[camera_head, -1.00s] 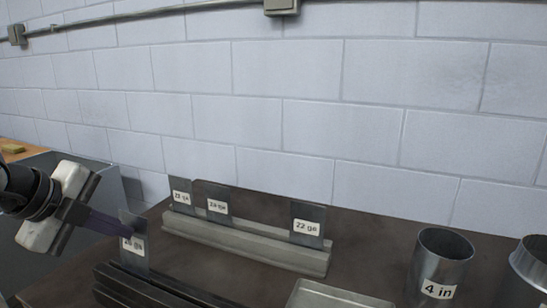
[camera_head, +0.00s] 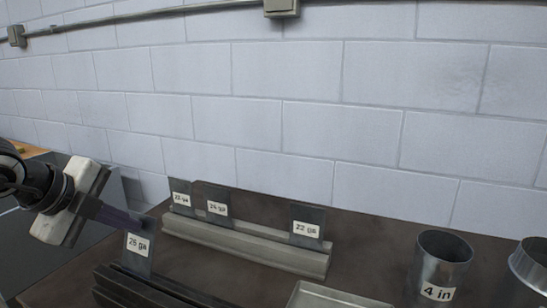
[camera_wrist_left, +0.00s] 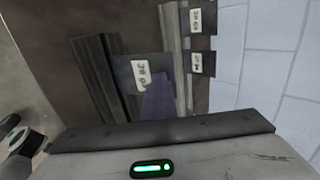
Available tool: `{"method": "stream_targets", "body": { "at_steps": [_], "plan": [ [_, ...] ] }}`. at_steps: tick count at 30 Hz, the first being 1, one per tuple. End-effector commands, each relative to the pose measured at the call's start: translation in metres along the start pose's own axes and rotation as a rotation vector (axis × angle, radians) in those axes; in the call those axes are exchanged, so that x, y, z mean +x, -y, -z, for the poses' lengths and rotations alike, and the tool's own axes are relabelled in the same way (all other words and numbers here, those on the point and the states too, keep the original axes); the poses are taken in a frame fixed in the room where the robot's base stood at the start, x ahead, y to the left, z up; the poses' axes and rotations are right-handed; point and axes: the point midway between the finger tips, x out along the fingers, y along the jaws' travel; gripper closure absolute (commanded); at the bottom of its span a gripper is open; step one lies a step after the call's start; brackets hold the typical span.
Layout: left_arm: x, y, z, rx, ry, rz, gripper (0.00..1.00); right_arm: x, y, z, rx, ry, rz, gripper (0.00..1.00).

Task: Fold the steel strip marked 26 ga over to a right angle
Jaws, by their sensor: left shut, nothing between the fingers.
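The steel strip marked 26 ga (camera_head: 138,262) stands roughly upright at the far end of a dark ribbed bar (camera_head: 160,292), at the lower left. Its label faces me. It also shows in the left wrist view (camera_wrist_left: 126,68), close ahead of my fingers. My left gripper (camera_head: 140,224) is shut and empty, its purple fingers reaching in from the left to the strip's upper part. In the wrist view the fingertips (camera_wrist_left: 158,82) overlap the strip's edge near its label. I cannot tell whether they touch it. My right gripper is not in view.
A shallow metal tray (camera_head: 335,299) lies at the front. A 4 in metal cylinder (camera_head: 441,262) and another cylinder (camera_head: 527,270) stand at the right. The block wall closes the back.

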Motion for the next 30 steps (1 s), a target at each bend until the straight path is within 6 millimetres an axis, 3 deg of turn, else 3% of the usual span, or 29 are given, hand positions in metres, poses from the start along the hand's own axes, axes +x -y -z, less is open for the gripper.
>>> {"method": "stream_targets", "body": {
  "at_steps": [30],
  "plan": [
    [0.02, 0.003, 0.004, 0.001, -0.008, 0.001, 1.0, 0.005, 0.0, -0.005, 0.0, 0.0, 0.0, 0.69]
  ]
}}
